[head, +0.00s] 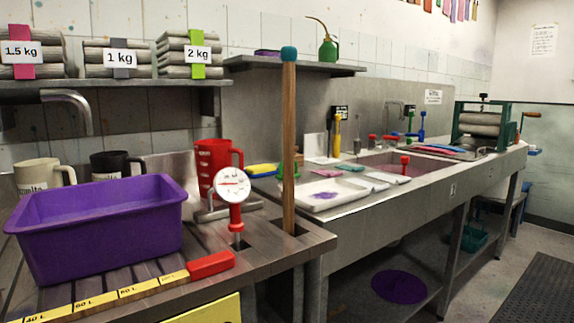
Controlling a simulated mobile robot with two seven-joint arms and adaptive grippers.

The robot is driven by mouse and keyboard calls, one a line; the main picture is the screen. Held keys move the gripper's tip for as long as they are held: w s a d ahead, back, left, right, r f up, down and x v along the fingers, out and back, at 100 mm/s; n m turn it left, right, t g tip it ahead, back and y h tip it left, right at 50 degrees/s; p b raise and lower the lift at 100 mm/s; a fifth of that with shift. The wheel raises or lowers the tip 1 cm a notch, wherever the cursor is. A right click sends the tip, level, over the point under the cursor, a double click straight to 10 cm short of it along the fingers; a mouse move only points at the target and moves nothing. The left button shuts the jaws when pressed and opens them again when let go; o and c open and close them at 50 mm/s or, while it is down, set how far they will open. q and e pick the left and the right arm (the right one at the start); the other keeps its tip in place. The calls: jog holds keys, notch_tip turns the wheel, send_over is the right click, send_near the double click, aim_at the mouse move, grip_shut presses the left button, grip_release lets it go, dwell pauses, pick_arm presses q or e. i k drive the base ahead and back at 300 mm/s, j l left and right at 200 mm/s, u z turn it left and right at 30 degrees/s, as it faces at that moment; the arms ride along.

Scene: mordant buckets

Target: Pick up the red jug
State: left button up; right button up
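The red jug (211,162) stands upright on the metal worktop at the left, behind a white round dial gauge on a red stem (233,188). Its handle is on its right side. The gauge hides part of its lower body, and the purple tub is close to its left. Neither of my grippers shows in the head view.
A purple tub (100,222) fills the worktop's left front. White (40,173) and black (112,162) mugs stand behind it. A tall wooden stick (289,150) rises right of the jug. A red block (210,265) lies in front. A shelf (120,92) with bundles hangs above.

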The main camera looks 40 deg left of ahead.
aim_at(212, 155)
jog(key=i+u, duration=0.25)
jog(key=u, duration=0.2)
jog(key=i+l+u, duration=0.25)
jog(key=u, duration=0.25)
jog(key=i+l+u, duration=0.25)
jog(key=u, duration=0.2)
